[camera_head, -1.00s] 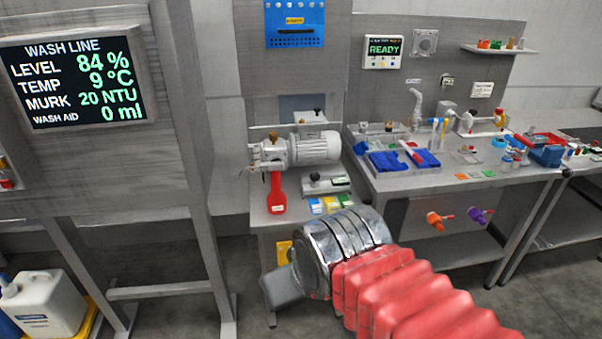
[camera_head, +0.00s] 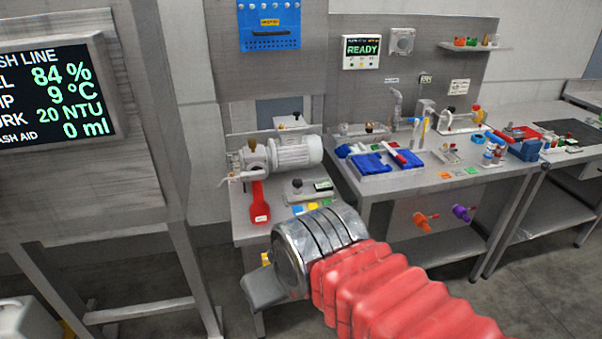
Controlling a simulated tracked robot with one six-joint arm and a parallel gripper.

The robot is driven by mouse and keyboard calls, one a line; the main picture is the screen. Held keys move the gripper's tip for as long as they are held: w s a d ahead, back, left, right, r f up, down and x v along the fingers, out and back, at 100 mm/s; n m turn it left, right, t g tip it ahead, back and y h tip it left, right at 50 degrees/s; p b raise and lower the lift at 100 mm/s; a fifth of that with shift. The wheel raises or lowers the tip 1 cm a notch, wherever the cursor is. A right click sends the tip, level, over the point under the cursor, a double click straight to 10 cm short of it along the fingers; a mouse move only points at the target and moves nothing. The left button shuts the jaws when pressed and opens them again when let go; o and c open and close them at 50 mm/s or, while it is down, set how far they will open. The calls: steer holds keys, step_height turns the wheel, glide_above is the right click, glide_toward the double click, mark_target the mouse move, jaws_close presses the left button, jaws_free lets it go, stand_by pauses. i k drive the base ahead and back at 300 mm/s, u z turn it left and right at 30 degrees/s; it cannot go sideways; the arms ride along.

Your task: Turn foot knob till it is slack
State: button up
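My gripper (camera_head: 262,287) shows as a grey end piece beyond the silver wrist of my red-sleeved arm, in front of the bench. Its fingertips are not clear, so I cannot tell open from shut. A small black knob (camera_head: 297,184) stands on a metal plate on the narrow bench, beyond my wrist and apart from it. Another small dark knob (camera_head: 297,117) is behind the pump. I cannot tell which of these is the foot knob. The white pump motor (camera_head: 297,152) lies on the bench; its feet are too small to make out.
A red-handled tool (camera_head: 260,208) lies at the narrow bench's (camera_head: 248,232) front left. The wider bench (camera_head: 395,183) at right holds blue trays (camera_head: 372,163) and many small parts. An orange valve (camera_head: 421,220) and a purple valve (camera_head: 463,212) stick out below it. The floor at right is clear.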

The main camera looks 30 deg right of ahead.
mark_target(296, 182)
steer(key=i, duration=1.3)
steer(key=u, duration=0.1)
